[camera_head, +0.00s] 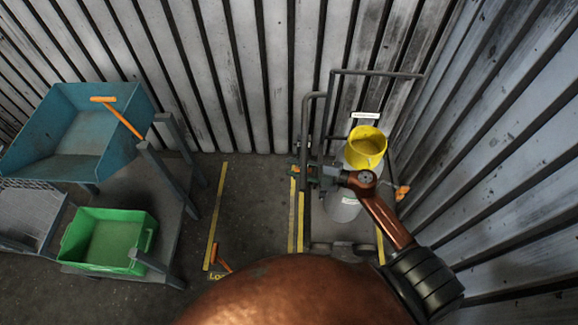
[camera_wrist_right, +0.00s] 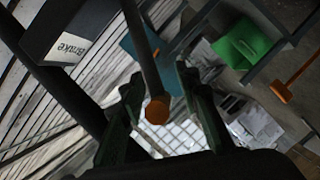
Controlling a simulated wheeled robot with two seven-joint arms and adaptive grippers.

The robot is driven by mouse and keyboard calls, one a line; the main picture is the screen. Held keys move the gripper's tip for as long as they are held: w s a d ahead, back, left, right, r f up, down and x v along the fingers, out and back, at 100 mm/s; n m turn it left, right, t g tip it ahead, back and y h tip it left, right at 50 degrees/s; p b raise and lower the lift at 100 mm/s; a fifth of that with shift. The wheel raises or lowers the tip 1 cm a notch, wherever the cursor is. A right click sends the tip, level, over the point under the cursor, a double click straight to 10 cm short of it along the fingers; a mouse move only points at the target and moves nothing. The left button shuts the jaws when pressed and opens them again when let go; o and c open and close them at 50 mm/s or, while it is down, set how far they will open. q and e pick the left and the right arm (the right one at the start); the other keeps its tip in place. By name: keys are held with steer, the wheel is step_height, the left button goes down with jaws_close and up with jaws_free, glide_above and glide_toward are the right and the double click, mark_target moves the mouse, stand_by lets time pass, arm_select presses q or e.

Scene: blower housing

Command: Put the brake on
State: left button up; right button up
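A dark box with a white "Brake" label (camera_wrist_right: 70,45) is at the upper left of the right wrist view. A dark lever (camera_wrist_right: 143,45) with a round orange-brown end (camera_wrist_right: 157,110) comes down from the top there. My right gripper (camera_wrist_right: 160,112) is open, and the lever's end shows between its two dark fingers. I cannot tell whether they touch it. In the head view my right gripper (camera_head: 308,173) is beside the grey pipe frame, left of the yellow bucket. The lever is not clear in that view. My left gripper is not in view.
A grey pipe frame (camera_head: 375,73) and a yellow bucket (camera_head: 367,146) stand near the corrugated walls. An orange handle (camera_head: 402,192) is right of my arm. A blue bin (camera_head: 70,135) and a green crate (camera_head: 105,242) are at left. Marked floor between is mostly clear.

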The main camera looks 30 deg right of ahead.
steer(key=shift+x, duration=0.95)
jaws_close()
